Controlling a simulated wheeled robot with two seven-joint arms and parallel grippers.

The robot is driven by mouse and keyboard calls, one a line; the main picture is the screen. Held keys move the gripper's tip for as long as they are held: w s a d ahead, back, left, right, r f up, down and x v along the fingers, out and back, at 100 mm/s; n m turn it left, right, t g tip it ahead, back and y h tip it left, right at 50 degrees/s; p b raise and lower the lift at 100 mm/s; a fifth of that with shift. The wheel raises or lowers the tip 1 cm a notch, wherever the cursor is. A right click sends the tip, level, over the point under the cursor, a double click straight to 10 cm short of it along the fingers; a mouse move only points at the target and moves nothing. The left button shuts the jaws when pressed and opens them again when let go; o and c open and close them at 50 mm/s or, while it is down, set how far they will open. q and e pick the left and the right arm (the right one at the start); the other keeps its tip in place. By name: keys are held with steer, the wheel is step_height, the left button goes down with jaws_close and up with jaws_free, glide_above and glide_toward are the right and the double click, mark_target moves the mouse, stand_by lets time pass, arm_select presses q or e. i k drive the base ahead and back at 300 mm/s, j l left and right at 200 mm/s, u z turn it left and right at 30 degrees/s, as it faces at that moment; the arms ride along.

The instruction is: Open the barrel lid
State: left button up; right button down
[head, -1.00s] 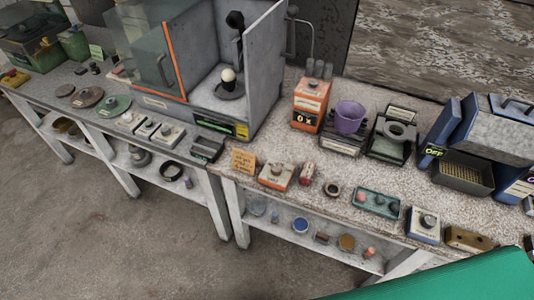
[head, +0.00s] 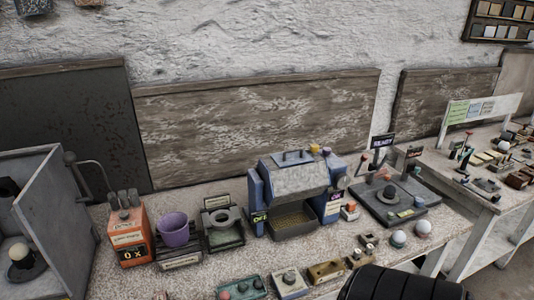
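A grey barrel (head: 294,179) sits in a machine with blue end supports on the speckled bench, near the middle of the head view. Its top lid (head: 292,159) has a raised handle and looks closed. A brown tray-like part (head: 294,220) shows beneath the barrel at the front. Neither gripper shows in the head view.
Small blocks and two pale spheres line the front. A black ribbed shape covers the lower right.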

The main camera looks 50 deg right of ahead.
mark_target(298, 156)
steer(key=z, duration=1.9)
